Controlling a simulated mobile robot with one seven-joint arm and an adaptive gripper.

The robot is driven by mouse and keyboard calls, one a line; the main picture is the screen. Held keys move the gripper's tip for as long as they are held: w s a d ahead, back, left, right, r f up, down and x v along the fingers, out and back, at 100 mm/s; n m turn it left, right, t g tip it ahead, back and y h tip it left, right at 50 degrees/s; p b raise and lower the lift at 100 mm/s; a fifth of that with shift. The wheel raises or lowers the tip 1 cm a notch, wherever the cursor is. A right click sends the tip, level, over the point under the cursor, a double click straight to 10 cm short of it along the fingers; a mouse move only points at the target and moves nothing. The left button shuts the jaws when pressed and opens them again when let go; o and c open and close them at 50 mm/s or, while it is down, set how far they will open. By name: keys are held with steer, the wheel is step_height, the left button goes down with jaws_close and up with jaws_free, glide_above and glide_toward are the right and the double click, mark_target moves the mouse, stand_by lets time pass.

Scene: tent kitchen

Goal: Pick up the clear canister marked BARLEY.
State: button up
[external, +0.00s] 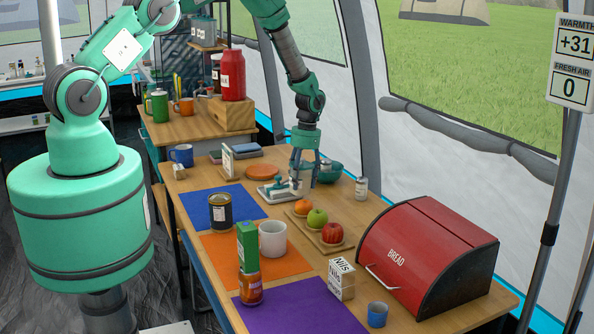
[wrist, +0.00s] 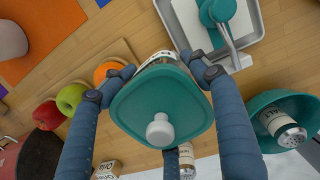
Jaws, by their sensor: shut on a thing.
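A canister with a teal lid and a white knob (wrist: 145,100) stands between my gripper's fingers in the wrist view. My gripper (wrist: 160,67) is shut on its sides, one finger on each side. A strip of its label shows past the lid, but I cannot read it. In the external view my gripper (external: 303,184) points down at the far part of the table, and its fingers largely hide the canister. I cannot tell whether the canister touches the table.
A tray with a teal-handled device (external: 272,191) lies close to the left, and a teal bowl (external: 331,174) close to the right. A shaker (external: 361,188) stands further right. A board with an orange, a green apple (external: 317,218) and a red apple lies in front. A red bread box (external: 425,255) stands front right.

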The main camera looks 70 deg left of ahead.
steer(key=s+d, duration=0.2)
steer(key=s, duration=0.5)
steer(key=shift+s+d+r, duration=0.2)
steer(key=shift+s+r, duration=0.05)
steer(key=shift+r, duration=0.15)
stand_by(0.4)
